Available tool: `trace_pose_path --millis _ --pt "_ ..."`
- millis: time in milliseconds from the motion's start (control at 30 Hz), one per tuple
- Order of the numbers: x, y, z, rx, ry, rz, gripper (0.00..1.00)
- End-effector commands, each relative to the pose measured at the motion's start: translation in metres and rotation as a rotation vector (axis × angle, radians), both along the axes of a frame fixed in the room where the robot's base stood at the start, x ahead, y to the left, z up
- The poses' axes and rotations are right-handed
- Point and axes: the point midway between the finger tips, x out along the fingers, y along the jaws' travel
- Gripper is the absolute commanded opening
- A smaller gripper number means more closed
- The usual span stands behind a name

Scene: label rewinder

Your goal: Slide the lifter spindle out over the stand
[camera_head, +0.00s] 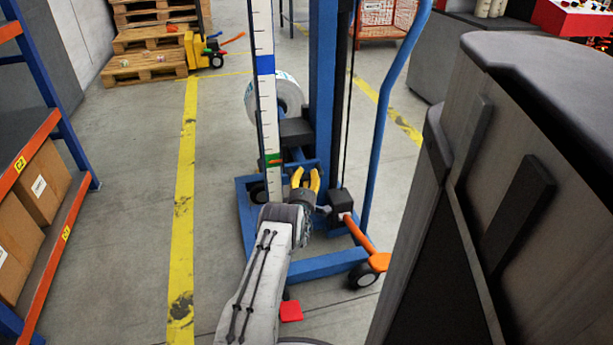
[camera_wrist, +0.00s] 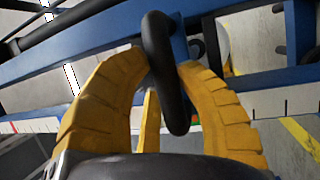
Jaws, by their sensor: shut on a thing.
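The blue lifter (camera_head: 323,70) stands ahead of me, with a tall mast and a white scale strip (camera_head: 264,100) bearing a blue and a green mark. A white roll (camera_head: 289,98) shows behind the strip at mid height. The spindle cannot be made out clearly; the roll and lifter parts cover that area. My gripper (camera_head: 306,178) is low in front of the mast. In the wrist view its yellow fingers (camera_wrist: 165,85) are shut around a black rounded handle (camera_wrist: 157,35), which stands out in front of a blue beam (camera_wrist: 90,50).
A large dark grey machine body (camera_head: 520,130) fills the right side. An orange pedal (camera_head: 360,233) and wheels sit at the lifter's base. A red piece (camera_head: 291,311) lies on the floor. A shelf with boxes (camera_head: 40,185) stands left; the floor between is clear.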

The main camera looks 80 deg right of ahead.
Motion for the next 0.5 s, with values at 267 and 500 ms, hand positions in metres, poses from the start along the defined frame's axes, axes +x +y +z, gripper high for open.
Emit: trace_pose_path --millis 267,500 --pt "0.0035 -0.0005 -0.0012 0.005 -0.003 0.005 0.0" --pt "0.0023 -0.0004 -0.0009 0.004 -0.001 0.004 0.5"
